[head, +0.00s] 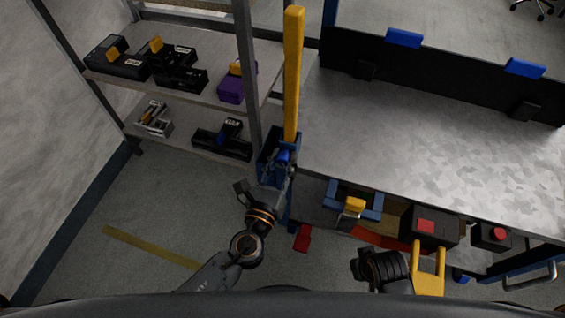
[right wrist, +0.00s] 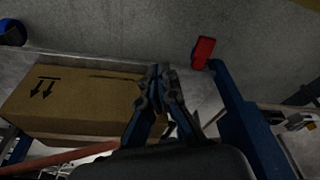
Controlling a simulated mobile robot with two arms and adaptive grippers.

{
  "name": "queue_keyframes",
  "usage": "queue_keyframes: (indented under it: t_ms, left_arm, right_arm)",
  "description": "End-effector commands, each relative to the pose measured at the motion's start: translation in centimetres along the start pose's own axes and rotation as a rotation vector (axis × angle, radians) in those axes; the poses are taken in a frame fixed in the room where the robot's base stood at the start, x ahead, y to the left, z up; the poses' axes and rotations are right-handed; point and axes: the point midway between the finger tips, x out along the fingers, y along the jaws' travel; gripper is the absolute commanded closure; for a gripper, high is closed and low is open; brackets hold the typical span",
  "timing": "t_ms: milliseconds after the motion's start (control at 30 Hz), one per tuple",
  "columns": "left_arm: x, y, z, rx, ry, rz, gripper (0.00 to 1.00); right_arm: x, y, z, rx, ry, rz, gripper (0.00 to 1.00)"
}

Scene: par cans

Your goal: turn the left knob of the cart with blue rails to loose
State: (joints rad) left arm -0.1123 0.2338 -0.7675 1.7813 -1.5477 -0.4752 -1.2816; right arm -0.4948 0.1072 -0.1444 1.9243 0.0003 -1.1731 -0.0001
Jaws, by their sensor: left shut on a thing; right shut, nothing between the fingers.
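The cart (head: 420,130) has a grey metal top and blue rails. A tall yellow bar (head: 293,75) rises at its left end from a blue bracket (head: 265,145). My left gripper (head: 284,160) is at this bracket, below the yellow bar, and is shut on a small blue part that looks like the left knob. The fingers largely hide the knob, so its turn cannot be read. My right gripper (right wrist: 160,92) is shut and empty, in front of a cardboard box (right wrist: 75,105) in the right wrist view. In the head view its fingertips cannot be made out.
A shelf rack (head: 180,85) with several black, purple and grey items stands at the left. A red piece (head: 302,237) is low by the cart; a red piece also shows in the right wrist view (right wrist: 203,52).

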Motion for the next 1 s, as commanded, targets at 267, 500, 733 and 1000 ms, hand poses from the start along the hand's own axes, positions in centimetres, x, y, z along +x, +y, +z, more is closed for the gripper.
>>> queue_keyframes:
  t_ms: [267, 500, 733, 1000]
  left_arm:
    - [0.0, 0.1, -0.3, -0.268, 0.000, 0.001, 1.00]
    - [0.0, 0.2, -0.3, -0.497, -0.001, 0.001, 1.00]
    - [0.0, 0.2, -0.3, -0.715, -0.002, 0.001, 1.00]
    - [0.0, 0.2, -0.2, -0.972, -0.001, 0.001, 1.00]
  right_arm:
    - [-5.4, 0.3, -1.6, 0.005, 0.033, 0.006, 1.00]
    - [-10.1, 0.5, -1.8, 0.007, 0.056, 0.010, 1.00]
    - [-11.9, 0.5, -1.4, 0.009, 0.062, 0.012, 1.00]
    - [-10.9, 0.5, -1.2, 0.009, 0.062, 0.012, 1.00]
